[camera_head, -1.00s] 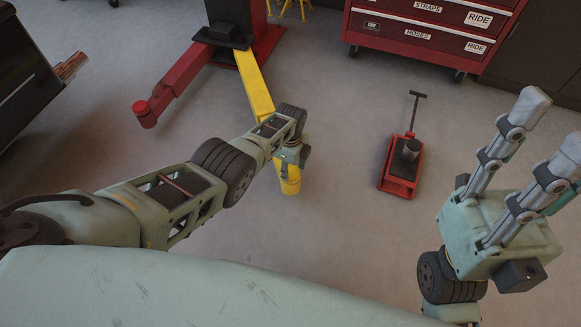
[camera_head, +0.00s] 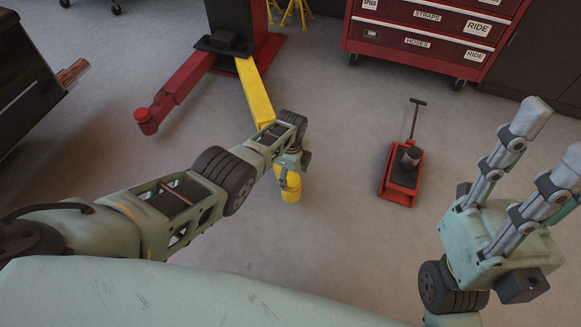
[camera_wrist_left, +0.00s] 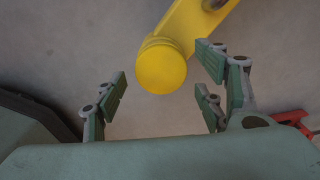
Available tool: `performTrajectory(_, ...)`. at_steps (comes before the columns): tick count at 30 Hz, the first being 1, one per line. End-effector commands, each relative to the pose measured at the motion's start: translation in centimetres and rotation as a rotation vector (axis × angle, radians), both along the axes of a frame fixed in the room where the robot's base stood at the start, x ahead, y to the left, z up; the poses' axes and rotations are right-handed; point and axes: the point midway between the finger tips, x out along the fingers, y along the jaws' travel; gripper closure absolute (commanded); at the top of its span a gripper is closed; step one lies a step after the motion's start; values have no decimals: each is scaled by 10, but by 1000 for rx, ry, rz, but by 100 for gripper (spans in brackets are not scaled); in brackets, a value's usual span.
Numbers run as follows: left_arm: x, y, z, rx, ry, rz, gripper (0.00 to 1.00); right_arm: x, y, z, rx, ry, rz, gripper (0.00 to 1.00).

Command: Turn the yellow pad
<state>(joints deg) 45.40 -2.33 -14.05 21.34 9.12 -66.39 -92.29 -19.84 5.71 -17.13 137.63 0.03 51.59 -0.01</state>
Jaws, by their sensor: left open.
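The yellow pad (camera_head: 291,191) is a round cap at the near end of the yellow lift arm (camera_head: 255,92). In the left wrist view the pad's round face (camera_wrist_left: 161,70) shows between the open fingers of my left gripper (camera_wrist_left: 160,82), with one finger on the left and two on the right. No finger visibly touches it. In the head view my left gripper (camera_head: 292,165) is beside the pad's upper part, its fingers mostly hidden. My right gripper (camera_head: 556,135) is at the right, its two visible fingers apart and empty.
A red lift arm (camera_head: 182,90) with a red pad (camera_head: 146,121) reaches left from the lift's base. A red floor jack (camera_head: 402,178) stands to the right. A red tool cabinet (camera_head: 415,40) is at the back. Grey floor is clear between the pad and the jack.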

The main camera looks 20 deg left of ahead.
Motion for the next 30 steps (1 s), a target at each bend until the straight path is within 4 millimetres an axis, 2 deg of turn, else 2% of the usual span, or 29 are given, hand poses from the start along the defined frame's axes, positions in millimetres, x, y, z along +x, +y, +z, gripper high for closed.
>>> performTrajectory(10, 0, 0, 23, -1, -3, 0, 36, 1, 0, -1, 0, 5, 1, 60)
performTrajectory(24, 1, 1, 101, 1, -5, 0, 36, 1, 1, -2, -1, 7, 1, 60)
performTrajectory(30, 0, 1, 118, 1, -2, 1, 36, 1, 1, -2, -1, 7, 1, 60)
